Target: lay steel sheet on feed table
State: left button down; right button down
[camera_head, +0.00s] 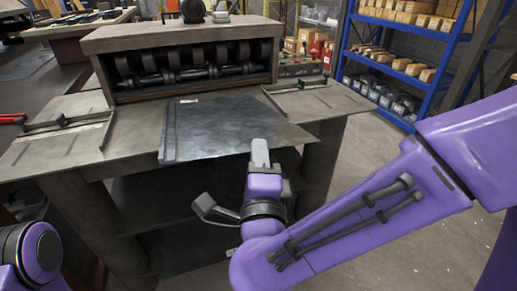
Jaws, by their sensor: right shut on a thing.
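The dark grey steel sheet (232,123) lies flat over the middle of the feed table (130,128), in front of the roller housing. Its front edge reaches to the table's front edge. My right gripper (260,150) is at the sheet's front edge, right of its middle, shut on the sheet. Its fingertips are partly hidden by its own body. Whether the whole sheet rests on the table or is slightly raised cannot be told. Of my left arm only a purple joint shows at the bottom left; its gripper is out of view.
The forming machine's rollers (195,62) stand behind the sheet. Guide bars lie on the table at left (62,123) and right (298,86). A blue shelf rack (400,60) with boxes stands at the back right. The floor right of the table is clear.

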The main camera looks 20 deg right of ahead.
jog(key=w+d+f+b, duration=0.1)
jog(key=w+d+f, duration=0.1)
jog(key=w+f, duration=0.5)
notch_tip(320, 180, down, 3)
jog(key=shift+w+d+f+b, duration=0.1)
jog(key=shift+w+d+b, duration=0.05)
jog(key=shift+w+b, duration=0.15)
jog(key=c, duration=1.2)
grip_release()
jog(key=shift+s, duration=0.2)
